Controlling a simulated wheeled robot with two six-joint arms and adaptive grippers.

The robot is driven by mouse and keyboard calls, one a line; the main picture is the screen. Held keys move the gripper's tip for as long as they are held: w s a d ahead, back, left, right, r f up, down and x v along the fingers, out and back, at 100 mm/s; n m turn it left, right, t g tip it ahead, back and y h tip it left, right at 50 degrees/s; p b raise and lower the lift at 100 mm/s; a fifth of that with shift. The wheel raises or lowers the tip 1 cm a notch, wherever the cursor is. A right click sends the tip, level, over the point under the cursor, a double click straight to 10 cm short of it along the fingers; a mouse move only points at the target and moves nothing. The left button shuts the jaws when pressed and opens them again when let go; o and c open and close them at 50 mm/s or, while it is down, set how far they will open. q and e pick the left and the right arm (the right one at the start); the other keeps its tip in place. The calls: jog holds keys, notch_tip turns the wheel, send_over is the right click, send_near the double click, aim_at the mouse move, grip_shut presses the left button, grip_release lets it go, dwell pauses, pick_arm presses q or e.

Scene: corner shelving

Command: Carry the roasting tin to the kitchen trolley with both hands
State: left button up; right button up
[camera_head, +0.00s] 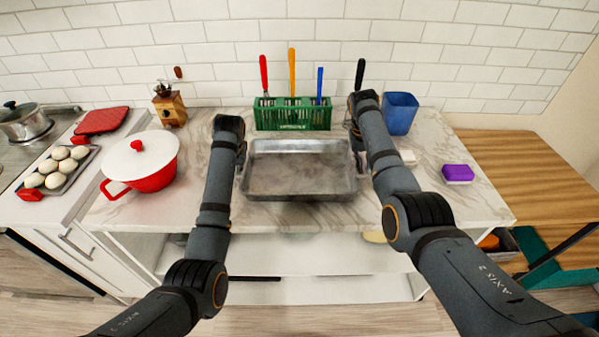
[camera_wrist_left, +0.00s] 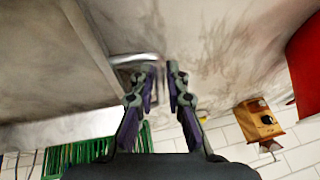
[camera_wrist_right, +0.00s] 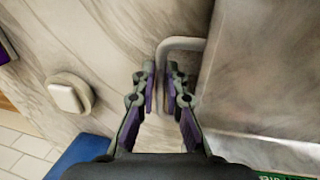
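The roasting tin (camera_head: 300,172) is a grey, empty rectangular metal tin over the middle of the marble-patterned worktop (camera_head: 285,213). I cannot tell whether it touches the worktop. My left gripper (camera_wrist_left: 162,68) has its fingers close together on the tin's wire handle (camera_wrist_left: 131,58) at the left end. My right gripper (camera_wrist_right: 160,70) has its fingers close around the handle (camera_wrist_right: 185,43) at the right end. In the head view, my arms partly hide both handles. A wooden-topped surface (camera_head: 530,170) with teal parts stands at the right; I cannot tell if it is the trolley.
A green rack (camera_head: 293,118) of utensils stands behind the tin. A blue cup (camera_head: 399,113), a purple block (camera_head: 458,174) and a white piece (camera_wrist_right: 68,96) are to the right. A red pot (camera_head: 150,175) and a wooden grinder (camera_head: 170,107) are to the left. The wooden top is clear.

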pick_arm(q)
grip_shut()
pick_arm(e)
grip_shut()
pick_arm(q)
jog(key=shift+r, duration=0.1)
pick_arm(e)
jog(key=shift+r, duration=0.1)
